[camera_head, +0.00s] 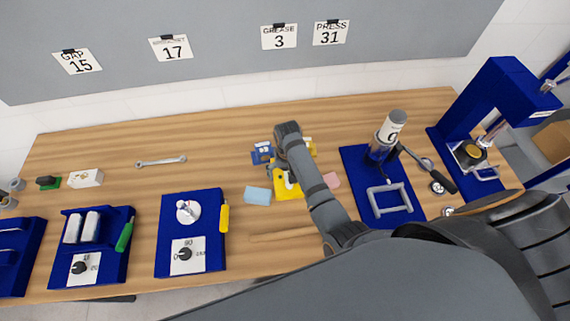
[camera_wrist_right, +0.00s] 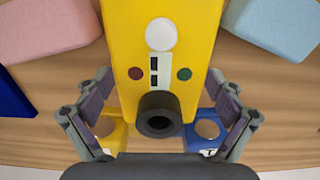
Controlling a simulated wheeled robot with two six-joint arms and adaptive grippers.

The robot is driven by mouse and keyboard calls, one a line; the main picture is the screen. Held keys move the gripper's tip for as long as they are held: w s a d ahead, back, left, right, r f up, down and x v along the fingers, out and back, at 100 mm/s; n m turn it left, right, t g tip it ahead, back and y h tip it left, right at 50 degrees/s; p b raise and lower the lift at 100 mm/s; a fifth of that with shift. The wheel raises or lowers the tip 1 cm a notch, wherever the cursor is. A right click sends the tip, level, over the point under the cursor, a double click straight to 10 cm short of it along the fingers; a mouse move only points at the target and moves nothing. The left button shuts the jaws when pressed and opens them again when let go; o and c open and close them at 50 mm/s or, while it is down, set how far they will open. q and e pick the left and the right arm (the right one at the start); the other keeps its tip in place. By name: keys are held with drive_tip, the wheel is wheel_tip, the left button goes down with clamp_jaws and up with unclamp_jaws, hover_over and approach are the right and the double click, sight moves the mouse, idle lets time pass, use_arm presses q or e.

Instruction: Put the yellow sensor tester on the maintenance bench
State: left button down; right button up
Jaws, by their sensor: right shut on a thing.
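The yellow sensor tester (camera_head: 288,190) is over the middle of the wooden maintenance bench (camera_head: 120,178), partly hidden by my right arm in the head view. In the right wrist view the tester (camera_wrist_right: 185,30) fills the middle, with a white round spot, a red and a green dot and a black round port. My right gripper (camera_wrist_right: 160,76) is shut on it, one finger on each side. The head view mostly hides this gripper under its arm. I cannot tell whether the tester touches the bench. My left gripper is not in view.
A light blue block (camera_head: 257,196) and a pink block (camera_head: 331,181) lie close beside the tester. Blue and yellow pieces (camera_head: 262,153) lie behind it. Blue stations (camera_head: 207,206) stand left; a blue mat (camera_head: 362,205) and blue press (camera_head: 497,90) stand right. Bare wood surrounds the wrench (camera_head: 161,161).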

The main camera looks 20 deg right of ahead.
drive_tip(key=shift+w+f, duration=0.15)
drive_tip(key=shift+w, duration=0.15)
drive_tip(key=o, duration=1.4)
drive_tip(key=shift+s, duration=0.3)
drive_tip(key=shift+c, duration=0.2)
drive_tip(key=shift+o, duration=0.2)
drive_tip(key=shift+s+r, duration=0.4)
drive_tip(key=shift+s, duration=0.05)
drive_tip(key=shift+w+r, duration=0.15)
wheel_tip(320, 180, up, 5)
drive_tip(key=shift+w+r, duration=0.1)
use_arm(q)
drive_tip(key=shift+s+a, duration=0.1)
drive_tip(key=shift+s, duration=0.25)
use_arm(e)
wheel_tip(320, 180, up, 6)
drive_tip(key=shift+r, duration=0.2)
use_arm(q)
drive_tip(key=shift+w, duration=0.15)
use_arm(e)
drive_tip(key=shift+f, duration=0.1)
